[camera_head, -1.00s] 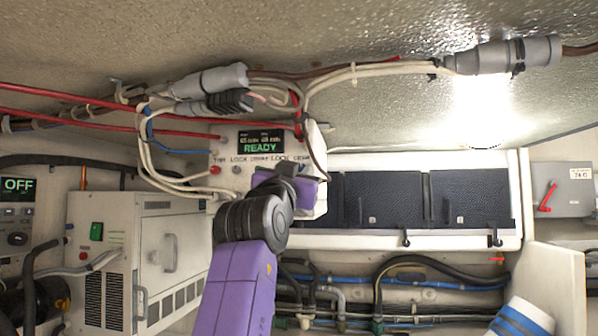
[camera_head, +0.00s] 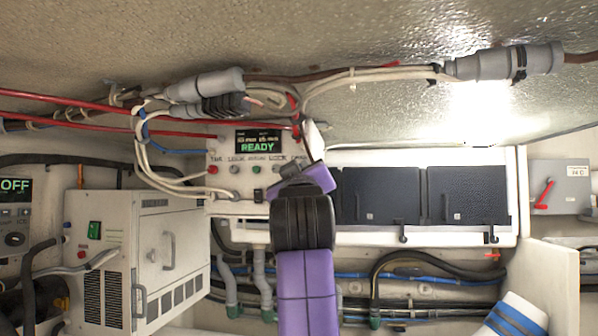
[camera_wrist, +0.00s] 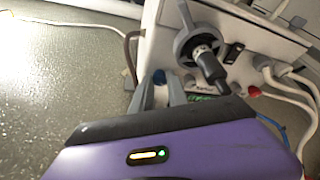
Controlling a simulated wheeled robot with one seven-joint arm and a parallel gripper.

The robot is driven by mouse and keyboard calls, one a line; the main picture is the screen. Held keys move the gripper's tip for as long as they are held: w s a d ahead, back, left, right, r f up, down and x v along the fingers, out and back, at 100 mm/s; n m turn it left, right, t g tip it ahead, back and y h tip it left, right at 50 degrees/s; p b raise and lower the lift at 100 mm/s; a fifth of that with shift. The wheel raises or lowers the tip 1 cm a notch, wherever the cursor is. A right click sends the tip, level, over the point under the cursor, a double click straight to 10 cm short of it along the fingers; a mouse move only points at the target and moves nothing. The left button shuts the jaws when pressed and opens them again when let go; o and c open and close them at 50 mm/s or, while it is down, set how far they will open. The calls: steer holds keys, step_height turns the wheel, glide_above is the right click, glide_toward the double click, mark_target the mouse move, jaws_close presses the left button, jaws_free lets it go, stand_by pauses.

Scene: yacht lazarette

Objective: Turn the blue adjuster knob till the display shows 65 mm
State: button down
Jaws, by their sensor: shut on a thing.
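The white control panel (camera_head: 222,155) is in the upper middle of the head view. Its display (camera_head: 258,141) reads READY in green. The smaller line above is too small to read surely. In the head view, my purple wrist covers the panel's right part and hides the knob. The display is only a green sliver (camera_wrist: 203,97) in the wrist view.
A grey handled knob (camera_wrist: 203,52) and a black rocker switch (camera_wrist: 235,52) stand close to my gripper. A red button (camera_head: 213,170) is at the panel's left. White cables (camera_head: 150,175) and red hoses (camera_head: 90,125) run nearby. Dark panels (camera_head: 380,195) lie to the right.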

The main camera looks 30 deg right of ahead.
steer(key=shift+n, duration=0.3)
steer(key=c, duration=1.3)
jaws_free()
steer(key=b+v, duration=0.3)
steer(key=v, duration=0.4)
steer(key=shift+s+a, duration=0.2)
steer(key=shift+s, duration=0.15)
